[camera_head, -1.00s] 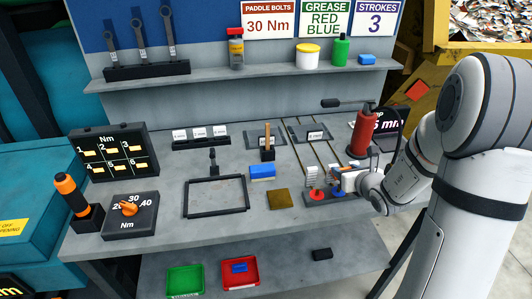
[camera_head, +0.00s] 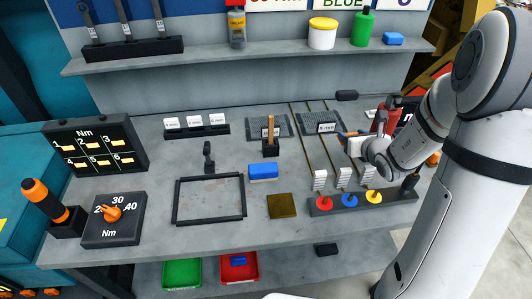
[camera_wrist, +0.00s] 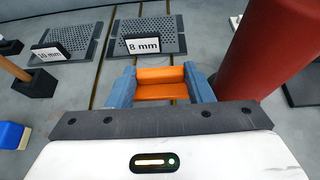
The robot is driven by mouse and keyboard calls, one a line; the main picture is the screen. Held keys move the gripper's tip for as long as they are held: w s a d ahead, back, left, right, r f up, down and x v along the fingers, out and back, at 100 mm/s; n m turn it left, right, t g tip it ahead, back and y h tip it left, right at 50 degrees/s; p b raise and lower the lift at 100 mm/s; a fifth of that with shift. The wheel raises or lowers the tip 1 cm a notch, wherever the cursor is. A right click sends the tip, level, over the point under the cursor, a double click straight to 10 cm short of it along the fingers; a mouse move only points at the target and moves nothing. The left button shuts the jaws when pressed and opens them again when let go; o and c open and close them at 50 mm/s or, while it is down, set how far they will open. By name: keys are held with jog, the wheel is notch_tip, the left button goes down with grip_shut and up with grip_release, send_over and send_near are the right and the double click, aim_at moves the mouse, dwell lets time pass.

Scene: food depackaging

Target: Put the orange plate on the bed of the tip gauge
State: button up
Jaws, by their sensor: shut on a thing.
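My gripper (camera_wrist: 160,88) is shut on the orange plate (camera_wrist: 160,76), which shows between its two blue fingers in the wrist view. In the head view my gripper (camera_head: 346,142) is over the right part of the bench, left of a red cylinder (camera_head: 383,121). The plate is held in front of a perforated grey pad (camera_wrist: 146,27) with an "8 mm" card (camera_wrist: 142,46). I cannot tell for sure which thing is the tip gauge. A dark sign (camera_head: 408,117) behind my arm is mostly hidden.
A second perforated pad (camera_wrist: 61,35) lies to the left. A block with red, blue and yellow knobs (camera_head: 350,202) stands at the front right, below thin rails. A blue block (camera_head: 263,172), brass square (camera_head: 282,205) and black frame (camera_head: 209,200) lie left of it.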

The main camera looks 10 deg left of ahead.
jog(key=shift+w+a+r, duration=0.1)
jog(key=shift+a, duration=0.1)
jog(key=s+a+r+n+g+y+b, duration=0.1)
jog(key=a+r+n+g+y+b, duration=0.2)
jog(key=a, duration=0.6)
jog(key=n+y+b, duration=0.1)
send_over(315, 157)
jog(key=shift+t, duration=0.3)
notch_tip(315, 157, down, 5)
jog(key=shift+r, duration=0.1)
jog(key=shift+s+f, duration=0.1)
jog(key=shift+f, duration=2.25)
jog(key=shift+f, duration=0.2)
jog(key=o, duration=1.1)
jog(key=shift+r, duration=0.1)
jog(key=shift+c, duration=0.2)
